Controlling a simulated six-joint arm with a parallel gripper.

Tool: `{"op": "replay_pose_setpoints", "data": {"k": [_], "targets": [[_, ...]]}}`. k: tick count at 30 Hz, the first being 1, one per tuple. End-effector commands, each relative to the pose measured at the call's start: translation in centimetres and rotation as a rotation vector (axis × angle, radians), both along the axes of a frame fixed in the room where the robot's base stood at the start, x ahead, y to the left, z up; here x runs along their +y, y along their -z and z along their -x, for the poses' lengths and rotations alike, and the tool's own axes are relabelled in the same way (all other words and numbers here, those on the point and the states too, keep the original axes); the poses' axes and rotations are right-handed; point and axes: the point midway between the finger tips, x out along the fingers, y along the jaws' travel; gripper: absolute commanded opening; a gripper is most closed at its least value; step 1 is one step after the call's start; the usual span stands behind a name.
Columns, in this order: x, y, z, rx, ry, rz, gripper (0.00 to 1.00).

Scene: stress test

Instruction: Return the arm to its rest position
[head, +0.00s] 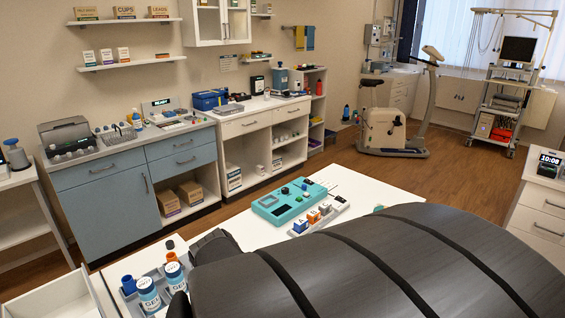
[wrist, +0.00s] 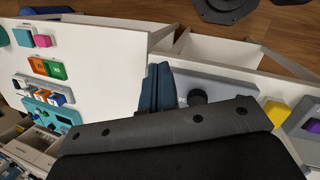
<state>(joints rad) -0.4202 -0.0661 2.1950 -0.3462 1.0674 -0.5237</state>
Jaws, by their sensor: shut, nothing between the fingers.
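My gripper (wrist: 158,72) shows in the wrist view as two dark blue fingers side by side. They are together with nothing held between them. The fingers are over the edge of a grey tray (wrist: 228,90) on the white table; whether they touch it I cannot tell. My dark grey arm (head: 400,260) fills the lower right of the head view and hides much of the table. My fingertips cannot be made out in the head view.
The white table (head: 375,195) bears a teal device (head: 290,203), lettered cubes (head: 313,217) and gel bottles (head: 149,293) close to my arm. The wrist view shows a yellow block (wrist: 276,112) right of the fingers. Counters stand behind; an exercise bike (head: 385,128) is farther off.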

Motion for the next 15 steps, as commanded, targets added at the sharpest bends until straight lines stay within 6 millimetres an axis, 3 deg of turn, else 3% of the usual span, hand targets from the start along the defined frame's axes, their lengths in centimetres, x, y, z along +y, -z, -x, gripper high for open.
{"op": "replay_pose_setpoints", "data": {"k": [15], "targets": [[7.1,-0.6,1.1,0.060,-0.323,-0.029,0.00]]}}
